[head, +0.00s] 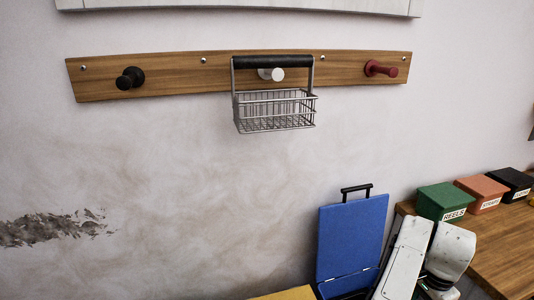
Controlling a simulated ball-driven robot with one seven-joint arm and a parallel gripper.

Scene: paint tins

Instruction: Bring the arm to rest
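White links of my own arm (405,260) show at the bottom right, in front of the bench and beside a blue panel. My gripper is not in view, so its fingers and anything in them cannot be seen. A wire basket (275,111) with a black handle hangs at the middle white peg (270,74) of a wooden rail on the wall. The arm links in view are well below the basket and apart from it.
The wooden rail (180,75) also has a black peg (130,78) and a red peg (380,68), both bare. A blue panel (350,238) with a black handle stands below. Green (442,199), orange (480,190) and black (512,181) boxes sit on a wooden bench (505,245).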

